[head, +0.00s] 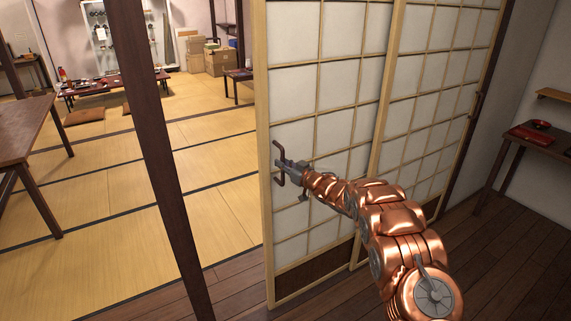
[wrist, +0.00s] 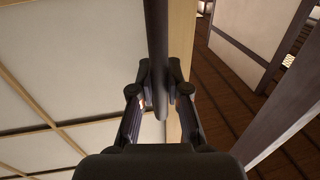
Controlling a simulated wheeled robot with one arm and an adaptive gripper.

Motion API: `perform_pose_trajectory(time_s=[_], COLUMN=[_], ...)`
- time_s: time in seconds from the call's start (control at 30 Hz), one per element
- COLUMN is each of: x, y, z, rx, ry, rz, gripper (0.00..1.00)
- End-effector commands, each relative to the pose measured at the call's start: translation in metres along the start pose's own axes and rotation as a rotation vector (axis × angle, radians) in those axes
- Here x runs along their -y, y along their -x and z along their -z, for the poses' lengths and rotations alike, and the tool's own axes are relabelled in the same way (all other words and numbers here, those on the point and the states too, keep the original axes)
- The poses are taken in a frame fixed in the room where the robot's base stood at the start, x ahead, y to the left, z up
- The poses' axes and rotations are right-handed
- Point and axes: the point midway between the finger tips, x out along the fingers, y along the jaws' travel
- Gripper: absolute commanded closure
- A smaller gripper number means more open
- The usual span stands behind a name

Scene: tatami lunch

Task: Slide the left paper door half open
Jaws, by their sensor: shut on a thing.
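The left paper door (head: 292,90) is a white lattice panel in a pale wood frame, with a dark board at its foot. It stands upright, with an open gap between its left edge and the dark post. A dark bar handle (head: 276,150) sits near that left edge. My gripper (head: 283,168) is shut on the handle. In the wrist view the handle (wrist: 157,40) runs between the two fingers of my gripper (wrist: 158,82), and the door's paper face (wrist: 70,70) lies to the left.
A second paper panel (head: 432,110) adjoins on the right. The dark post (head: 160,140) stands left of the gap. Beyond lies tatami (head: 215,205) with a low table (head: 105,88) and cardboard boxes (head: 220,61). A side table (head: 530,138) stands at the right.

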Motion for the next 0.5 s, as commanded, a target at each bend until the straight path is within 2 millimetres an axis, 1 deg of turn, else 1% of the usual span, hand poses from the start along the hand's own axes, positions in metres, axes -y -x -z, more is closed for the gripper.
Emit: perform_pose_trajectory(time_s=[0.23, 0.27, 0.5], x=[-0.0019, -0.002, -0.0016], y=[0.0009, 0.001, 0.0007], z=[-0.0007, -0.0006, -0.0001], rx=[0.001, 0.001, 0.0], ry=[-0.001, -0.001, 0.0], rz=[-0.004, -0.004, -0.003], gripper=[1.0, 0.83, 0.59])
